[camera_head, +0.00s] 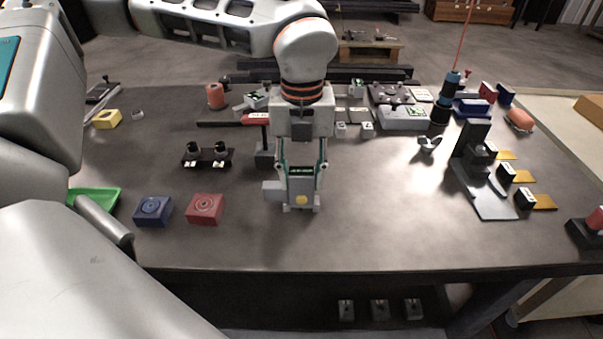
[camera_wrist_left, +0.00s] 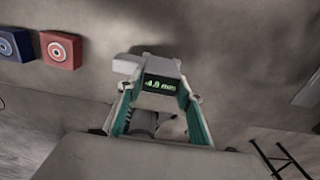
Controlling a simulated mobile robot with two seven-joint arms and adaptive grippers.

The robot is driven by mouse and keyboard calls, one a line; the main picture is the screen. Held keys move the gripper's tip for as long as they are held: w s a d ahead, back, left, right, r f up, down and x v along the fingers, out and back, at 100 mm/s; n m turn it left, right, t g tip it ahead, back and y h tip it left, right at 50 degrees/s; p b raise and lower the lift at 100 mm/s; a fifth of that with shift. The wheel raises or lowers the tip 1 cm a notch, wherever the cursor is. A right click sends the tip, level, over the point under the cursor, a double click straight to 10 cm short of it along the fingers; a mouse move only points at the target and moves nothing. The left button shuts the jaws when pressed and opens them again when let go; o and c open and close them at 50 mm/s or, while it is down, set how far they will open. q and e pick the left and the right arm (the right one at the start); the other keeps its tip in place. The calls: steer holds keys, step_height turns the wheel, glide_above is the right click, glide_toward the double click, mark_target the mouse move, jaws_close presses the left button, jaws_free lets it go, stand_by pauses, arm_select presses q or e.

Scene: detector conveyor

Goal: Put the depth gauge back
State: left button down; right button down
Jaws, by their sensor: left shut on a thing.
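My right gripper is not in view.
A blue block (camera_head: 153,211) and a red block (camera_head: 205,209) with ring marks lie left of the gauge, near a green tray (camera_head: 98,197). A black holder with two knobs (camera_head: 208,157) stands behind them. A dark stand (camera_head: 472,150) is at right. The front middle is clear.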

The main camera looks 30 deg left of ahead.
arm_select(q)
steer(key=shift+f+b, duration=0.4)
steer(key=shift+f, duration=0.05)
steer(key=c, duration=1.4)
jaws_free()
steer(key=shift+r, duration=0.1)
steer(key=shift+r+p, duration=0.5)
steer(key=shift+p, duration=0.05)
step_height(320, 180, up, 12)
steer(key=shift+r, duration=0.1)
